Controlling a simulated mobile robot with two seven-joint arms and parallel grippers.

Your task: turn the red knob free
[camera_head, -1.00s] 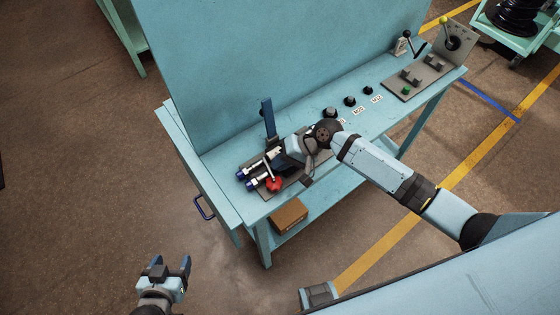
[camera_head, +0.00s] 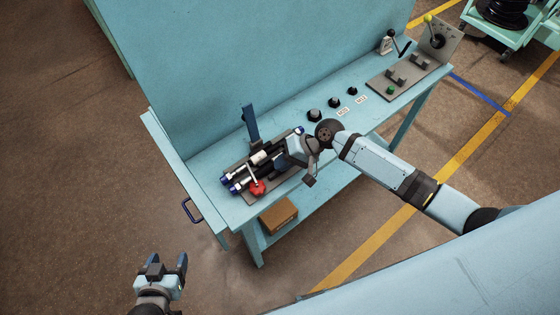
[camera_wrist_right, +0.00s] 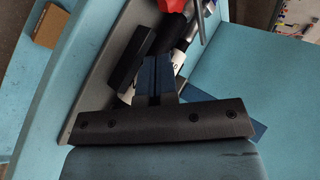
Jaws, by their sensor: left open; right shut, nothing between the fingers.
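The red knob (camera_head: 257,187) sits at the front of the hose fixture on the bench, beside two hose fittings (camera_head: 238,183) with blue ends. It shows cut off at the top edge of the right wrist view (camera_wrist_right: 176,5). My right gripper (camera_wrist_right: 153,80) is shut with nothing between its fingers. It is over the right part of the fixture, apart from the knob. In the head view its fingertips are hard to make out. My left gripper (camera_head: 168,262) is open and empty, low in the head view, away from the bench over the floor.
A blue upright lever (camera_head: 250,122) stands behind the fittings, near the tall back panel (camera_head: 260,60). Several black caps (camera_head: 333,102) and a grey control plate (camera_head: 410,78) lie further right. A brown box (camera_head: 278,215) is on the lower shelf. A blue handle (camera_head: 191,210) juts from the bench's left end.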

